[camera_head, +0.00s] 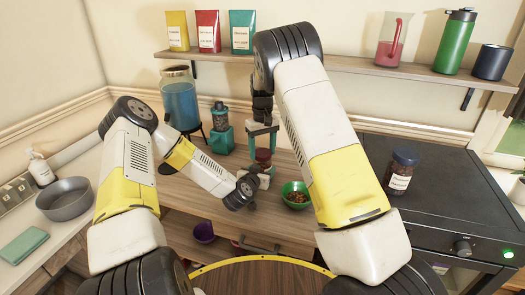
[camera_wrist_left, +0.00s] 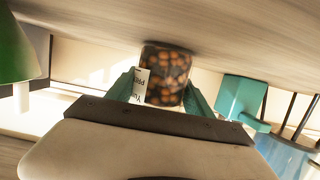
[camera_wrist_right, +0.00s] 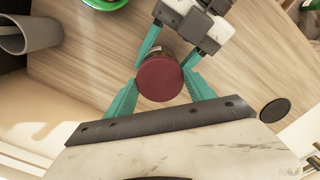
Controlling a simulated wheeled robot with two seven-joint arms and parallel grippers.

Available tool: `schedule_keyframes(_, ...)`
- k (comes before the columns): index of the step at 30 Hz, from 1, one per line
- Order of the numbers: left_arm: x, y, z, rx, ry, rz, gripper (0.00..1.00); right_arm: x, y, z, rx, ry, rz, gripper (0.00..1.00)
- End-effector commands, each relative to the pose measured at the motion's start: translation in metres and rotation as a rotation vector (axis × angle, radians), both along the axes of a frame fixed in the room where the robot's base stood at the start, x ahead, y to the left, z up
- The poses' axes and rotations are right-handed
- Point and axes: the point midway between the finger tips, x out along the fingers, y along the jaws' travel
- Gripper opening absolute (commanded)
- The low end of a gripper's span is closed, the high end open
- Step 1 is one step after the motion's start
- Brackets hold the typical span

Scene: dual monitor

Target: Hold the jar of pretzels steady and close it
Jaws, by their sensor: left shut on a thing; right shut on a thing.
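The jar of pretzels (camera_wrist_left: 168,76) is a clear jar with brown contents and a white label. It stands on the wooden counter, and my left gripper (camera_wrist_left: 160,92) is shut around its sides. In the head view the jar (camera_head: 263,157) is small and partly hidden by my grippers. A dark red round lid (camera_wrist_right: 159,79) shows from above in the right wrist view, over the jar's position. My right gripper (camera_wrist_right: 157,82) is shut on the lid from above. The jar's rim is hidden, so how the lid sits on it cannot be told.
A green bowl (camera_head: 296,195) with brown contents stands just right of the jar. A teal grinder (camera_head: 221,135) and a blue drink dispenser (camera_head: 180,98) stand behind. A dark-lidded jar (camera_head: 401,172) stands on the black stove at right. A grey pot (camera_head: 65,200) is at left.

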Motion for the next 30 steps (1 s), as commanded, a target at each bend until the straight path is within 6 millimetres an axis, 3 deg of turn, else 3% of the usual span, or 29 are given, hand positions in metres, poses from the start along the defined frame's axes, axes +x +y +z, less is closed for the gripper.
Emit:
schedule_keyframes(1, 0.0, 0.0, 0.0, 0.0, -0.001, 0.0, 0.0, 0.0, 0.0, 0.0, 0.0, 0.0, 0.0, 0.64)
schedule_keyframes(5, 0.0, 0.0, 0.001, 0.0, -0.001, 0.0, 0.0, 0.0, 0.0, 0.0, 0.0, 0.0, 0.0, 0.88)
schedule_keyframes(17, 0.0, 0.0, 0.0, 0.0, -0.001, 0.0, 0.0, 0.001, 0.0, 0.008, 0.001, -0.003, 0.0, 0.88)
schedule_keyframes(30, 0.0, 0.0, 0.0, 0.0, -0.001, 0.0, 0.0, 0.001, 0.0, 0.093, 0.002, -0.004, 0.0, 0.88)
